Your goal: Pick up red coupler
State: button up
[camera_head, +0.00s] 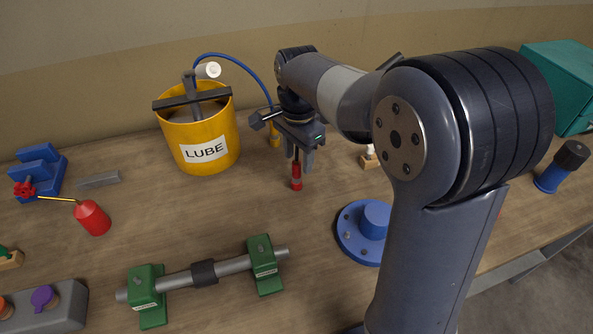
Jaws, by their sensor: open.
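The red coupler (297,182) is a small upright red cylinder with a pale band, standing on the wooden table near the middle of the view. My gripper (302,160) points down over it with its fingers around or just above its upper end. The fingers look apart, and the top of the coupler is partly hidden between them. I cannot tell whether either finger touches it.
A yellow LUBE bucket (203,135) with a blue hose stands left of the gripper. A blue flange (364,232) lies at right front, and a shaft on green supports (263,265) in front. A red oil can (93,218) stands left. Bare table surrounds the coupler.

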aim_at(298, 161)
notch_tip(298, 161, down, 5)
jog(key=shift+w+f, duration=0.1)
jog(key=shift+w, duration=0.05)
jog(key=shift+c, duration=0.2)
grip_shut()
dwell(0.3)
